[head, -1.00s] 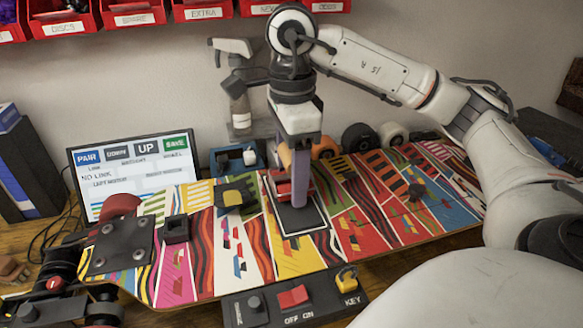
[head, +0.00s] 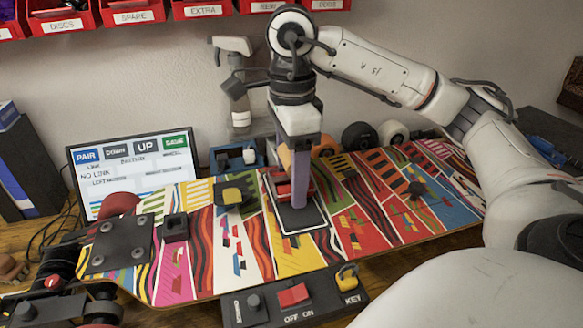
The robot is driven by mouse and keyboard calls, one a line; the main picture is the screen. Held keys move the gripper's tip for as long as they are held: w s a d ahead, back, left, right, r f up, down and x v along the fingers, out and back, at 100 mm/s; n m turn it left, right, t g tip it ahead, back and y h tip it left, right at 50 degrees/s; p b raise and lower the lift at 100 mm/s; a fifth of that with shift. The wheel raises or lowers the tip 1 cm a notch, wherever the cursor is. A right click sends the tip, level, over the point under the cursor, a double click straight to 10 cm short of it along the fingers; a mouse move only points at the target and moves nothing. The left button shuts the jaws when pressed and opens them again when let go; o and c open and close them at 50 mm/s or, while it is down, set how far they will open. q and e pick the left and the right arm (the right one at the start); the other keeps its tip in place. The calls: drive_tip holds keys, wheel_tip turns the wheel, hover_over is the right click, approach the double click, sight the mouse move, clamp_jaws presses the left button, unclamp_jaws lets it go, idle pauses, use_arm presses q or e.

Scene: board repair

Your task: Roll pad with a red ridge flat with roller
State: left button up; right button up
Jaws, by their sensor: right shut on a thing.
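The pad (head: 302,219) is a dark rectangle with a pale border, lying on the colourful skateboard deck. Red shows at its far end (head: 282,190), beside the held tool; I cannot tell how raised it is. My right gripper (head: 298,142) is above the pad, pointing down, shut on an upright purple handle, which I take to be the roller (head: 299,178). The roller's lower end reaches down to the pad, near its middle; exact contact is hard to tell. My left gripper is not in view.
The deck (head: 200,262) fills the middle, with a truck plate (head: 121,245) at left. A yellow-topped block (head: 233,196) and dark block (head: 175,227) stand left of the pad. A switch box (head: 294,301) is in front; a screen (head: 133,172) and spray bottle (head: 236,95) are behind.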

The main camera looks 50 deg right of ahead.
sight(302, 217)
drive_tip(key=shift+f, duration=0.3)
drive_tip(key=shift+s+a+b, duration=0.2)
drive_tip(key=shift+s+a, duration=0.15)
drive_tip(key=shift+s, duration=0.3)
drive_tip(key=shift+s+a+b, duration=0.15)
drive_tip(key=shift+s+a, duration=0.2)
drive_tip(key=shift+s, duration=0.25)
drive_tip(key=shift+s+a, duration=0.5)
drive_tip(key=shift+s, duration=0.4)
drive_tip(key=shift+s+a, duration=0.35)
drive_tip(key=shift+s, duration=0.2)
drive_tip(key=shift+w+d+r, duration=0.1)
drive_tip(key=shift+w+d, duration=0.3)
drive_tip(key=shift+w, duration=0.3)
drive_tip(key=shift+w+d, duration=0.4)
drive_tip(key=shift+w, duration=0.25)
drive_tip(key=shift+w+d, duration=0.4)
drive_tip(key=shift+w, duration=0.3)
drive_tip(key=shift+w+d, duration=0.35)
drive_tip(key=shift+w, duration=0.35)
drive_tip(key=shift+s+a, duration=0.4)
drive_tip(key=shift+s, duration=0.3)
drive_tip(key=shift+s+a, duration=0.35)
drive_tip(key=shift+s, duration=0.35)
